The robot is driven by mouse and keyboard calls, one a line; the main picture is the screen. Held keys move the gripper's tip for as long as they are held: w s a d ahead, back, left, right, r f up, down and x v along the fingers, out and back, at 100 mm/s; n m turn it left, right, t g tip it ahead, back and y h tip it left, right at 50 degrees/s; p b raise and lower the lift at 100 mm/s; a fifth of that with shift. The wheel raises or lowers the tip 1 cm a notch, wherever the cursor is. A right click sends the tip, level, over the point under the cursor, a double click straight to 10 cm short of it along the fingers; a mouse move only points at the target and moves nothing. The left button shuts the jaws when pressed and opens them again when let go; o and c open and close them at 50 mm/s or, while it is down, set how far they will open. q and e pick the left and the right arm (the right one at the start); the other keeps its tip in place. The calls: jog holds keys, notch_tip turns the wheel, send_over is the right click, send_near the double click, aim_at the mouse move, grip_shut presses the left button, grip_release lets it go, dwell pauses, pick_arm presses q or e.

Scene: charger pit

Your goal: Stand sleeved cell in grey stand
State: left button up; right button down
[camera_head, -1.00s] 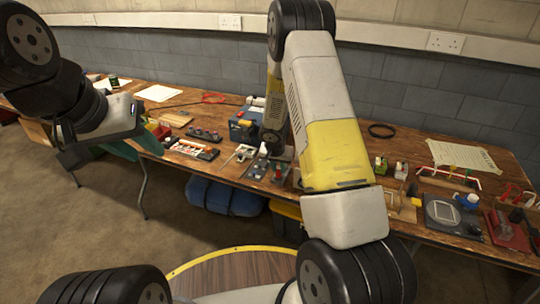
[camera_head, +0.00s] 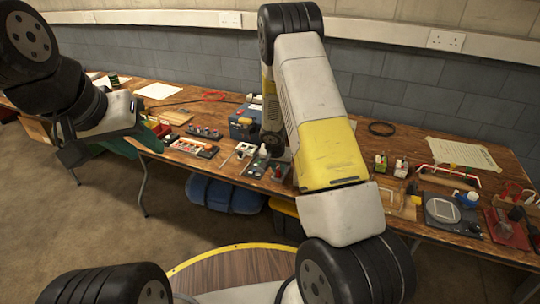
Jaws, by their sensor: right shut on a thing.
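My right gripper (camera_head: 270,150) hangs down over the middle of the bench, partly hidden behind my own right arm. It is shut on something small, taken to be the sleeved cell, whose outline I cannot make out. Below it, a grey plate or stand area (camera_head: 254,171) lies on the bench with small pale and red parts on it. I cannot tell whether the held thing touches it. My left gripper (camera_head: 100,146) is at the left, in front of the bench edge and away from these things. Its jaw opening is not clear.
The wooden bench (camera_head: 205,171) runs along the wall. A blue box (camera_head: 243,125) stands behind the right gripper. A tray with red and white parts (camera_head: 193,148) lies to its left. Small blocks (camera_head: 401,168) and a dark scale-like device (camera_head: 443,213) are to the right.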

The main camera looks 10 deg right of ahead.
jog(key=shift+f, duration=0.3)
dwell(0.5)
jog(key=c, duration=1.2)
grip_release()
jog(key=shift+r, duration=0.1)
jog(key=shift+r, duration=3.45)
